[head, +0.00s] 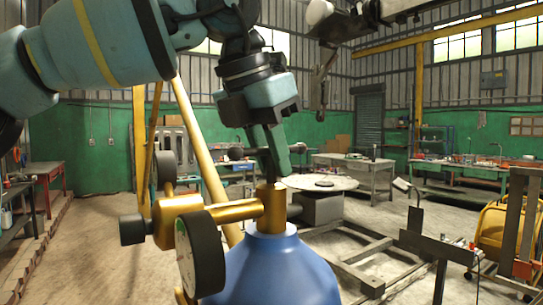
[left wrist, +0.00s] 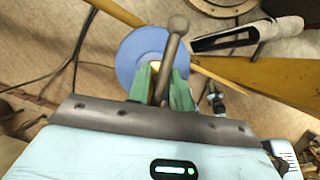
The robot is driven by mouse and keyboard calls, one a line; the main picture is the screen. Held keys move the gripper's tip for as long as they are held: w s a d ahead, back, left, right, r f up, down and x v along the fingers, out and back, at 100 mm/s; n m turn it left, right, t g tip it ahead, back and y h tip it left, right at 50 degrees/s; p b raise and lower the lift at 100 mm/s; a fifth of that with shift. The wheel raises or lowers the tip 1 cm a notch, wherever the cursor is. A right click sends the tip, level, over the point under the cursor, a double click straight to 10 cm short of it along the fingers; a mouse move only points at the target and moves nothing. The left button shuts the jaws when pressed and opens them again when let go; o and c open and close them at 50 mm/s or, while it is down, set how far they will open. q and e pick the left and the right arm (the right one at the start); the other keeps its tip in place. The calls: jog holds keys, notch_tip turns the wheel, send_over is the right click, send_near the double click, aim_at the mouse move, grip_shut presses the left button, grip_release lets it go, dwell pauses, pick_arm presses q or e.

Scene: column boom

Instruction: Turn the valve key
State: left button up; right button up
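A blue gas cylinder (head: 270,272) stands upright in the head view's lower middle, with a brass valve (head: 272,208) on top. The valve key (head: 237,153) is a dark cross bar with ball ends above the valve; in the left wrist view it is a grey ball-ended rod (left wrist: 177,26). My left gripper (head: 276,155) points down over the valve. Its green fingers (left wrist: 163,88) stand close on both sides of the key's bar and look shut on it; they hide the bar's middle in the head view. My right gripper is in neither view.
A brass regulator with gauges (head: 202,250) sticks out left of the valve, close to my gripper. A boom with a hanging hook (head: 322,88) is overhead. A yellow post (head: 200,150) stands behind. Workbenches (head: 352,172) and a metal floor frame (head: 350,270) lie further back.

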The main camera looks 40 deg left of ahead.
pick_arm(q)
jog(key=shift+o, duration=1.2)
jog(key=shift+r, duration=0.1)
jog(key=shift+s+r, duration=0.15)
jog(key=shift+r, duration=0.25)
jog(key=v, duration=0.6)
jog(key=shift+s+r+b, duration=0.2)
jog(key=shift+r+b, duration=0.1)
jog(key=shift+r, duration=0.05)
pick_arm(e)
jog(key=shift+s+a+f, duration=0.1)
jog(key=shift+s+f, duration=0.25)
pick_arm(q)
jog(key=shift+a, duration=0.15)
